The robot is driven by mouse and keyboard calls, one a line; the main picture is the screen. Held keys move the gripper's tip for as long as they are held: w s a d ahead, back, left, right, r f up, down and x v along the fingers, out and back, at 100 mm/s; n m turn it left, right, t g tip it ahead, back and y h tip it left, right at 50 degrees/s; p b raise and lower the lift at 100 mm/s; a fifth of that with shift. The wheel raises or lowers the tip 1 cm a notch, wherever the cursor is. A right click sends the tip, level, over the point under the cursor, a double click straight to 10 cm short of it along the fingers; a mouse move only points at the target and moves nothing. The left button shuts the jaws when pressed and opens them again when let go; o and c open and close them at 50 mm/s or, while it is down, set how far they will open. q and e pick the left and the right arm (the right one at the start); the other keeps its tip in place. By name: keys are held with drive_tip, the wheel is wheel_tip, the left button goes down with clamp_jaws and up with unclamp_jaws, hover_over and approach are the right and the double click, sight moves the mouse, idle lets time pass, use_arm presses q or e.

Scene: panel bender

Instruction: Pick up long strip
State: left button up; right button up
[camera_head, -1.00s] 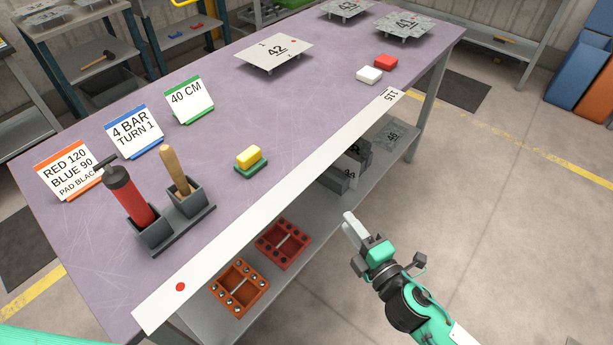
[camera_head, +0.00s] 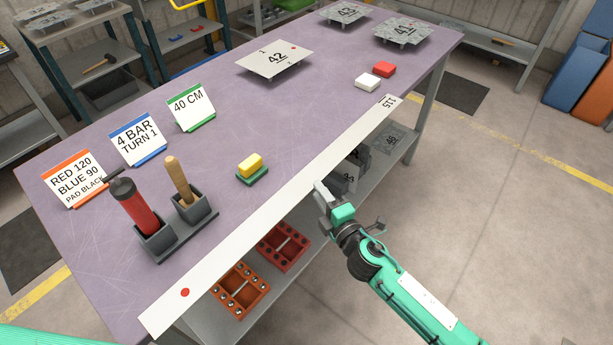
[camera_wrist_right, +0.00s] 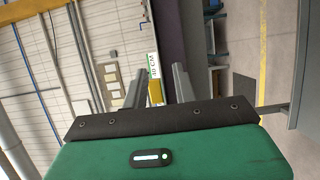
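The long strip (camera_head: 290,200) is a flat white bar lying along the front edge of the purple table. It has a red dot at its near left end and the number 115 at its far right end. My right gripper (camera_head: 320,190) is beside the table's front edge, near the strip's middle, with no visible contact. In the right wrist view its two fingers (camera_wrist_right: 158,85) are spread apart with nothing held. I cannot make out the strip in that view. My left gripper is not in view.
Orange and red trays (camera_head: 240,290) sit on the lower shelf. Floor to the right is clear.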

drive_tip(key=shift+w+a, duration=0.35)
drive_tip(key=shift+w, duration=0.2)
clamp_jaws()
drive_tip(key=shift+r, duration=0.1)
